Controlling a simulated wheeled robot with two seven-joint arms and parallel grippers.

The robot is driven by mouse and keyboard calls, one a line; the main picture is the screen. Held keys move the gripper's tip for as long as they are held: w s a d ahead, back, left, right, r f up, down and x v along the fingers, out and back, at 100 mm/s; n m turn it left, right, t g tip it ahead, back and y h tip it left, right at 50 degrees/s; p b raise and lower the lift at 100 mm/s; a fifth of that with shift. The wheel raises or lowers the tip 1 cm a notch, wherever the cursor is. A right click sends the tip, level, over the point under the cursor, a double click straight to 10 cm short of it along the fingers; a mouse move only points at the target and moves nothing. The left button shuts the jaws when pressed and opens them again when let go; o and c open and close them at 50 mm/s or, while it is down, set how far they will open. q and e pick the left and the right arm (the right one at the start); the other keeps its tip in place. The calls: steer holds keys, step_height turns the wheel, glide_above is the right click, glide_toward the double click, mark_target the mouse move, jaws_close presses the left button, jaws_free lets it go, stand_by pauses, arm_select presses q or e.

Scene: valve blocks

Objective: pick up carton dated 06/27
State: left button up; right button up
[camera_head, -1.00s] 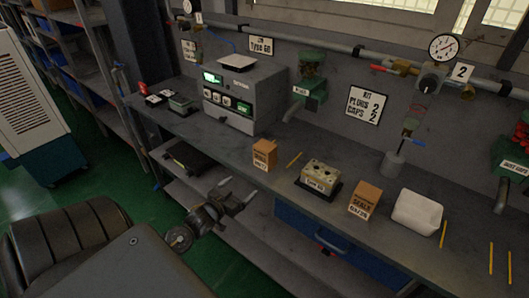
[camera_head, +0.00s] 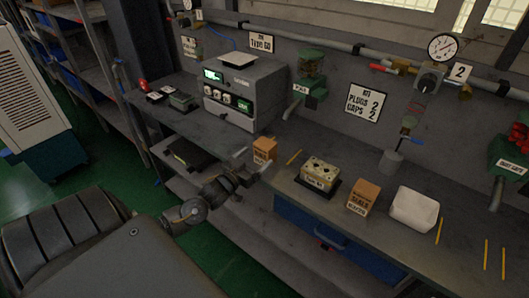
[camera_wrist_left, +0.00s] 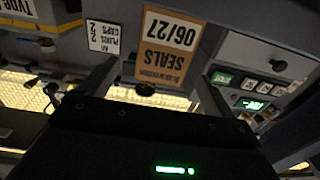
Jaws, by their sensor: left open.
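The small orange-brown carton (camera_head: 264,149) stands on the bench near its front edge. In the left wrist view the carton (camera_wrist_left: 168,45) appears upside down, its label reading SEALS and 06/27. My left gripper (camera_head: 251,163) is open, just in front of the carton at the bench edge. In the left wrist view the carton lies ahead between the two spread fingers; I cannot tell whether they touch it. A second similar carton (camera_head: 363,197) stands further right, labelled SEALS, its date too small to read surely. My right gripper is not in view.
A valve block (camera_head: 320,171) sits on a black tray between the two cartons. A white bin (camera_head: 414,210) stands right of the second carton. A grey test machine (camera_head: 240,95) stands behind left. A blue drawer (camera_head: 330,236) hangs below.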

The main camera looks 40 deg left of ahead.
mark_target(260, 152)
arm_select(q)
steer(key=w, duration=0.1)
steer(key=w+p, duration=0.1)
steer(key=w, duration=0.1)
steer(key=w+p, duration=0.1)
steer(key=shift+w+a+r, duration=0.2)
steer(key=shift+w+a, duration=0.05)
steer(key=shift+w, duration=0.35)
steer(key=shift+s, duration=0.1)
steer(key=shift+c, duration=0.3)
steer(key=c, duration=1.2)
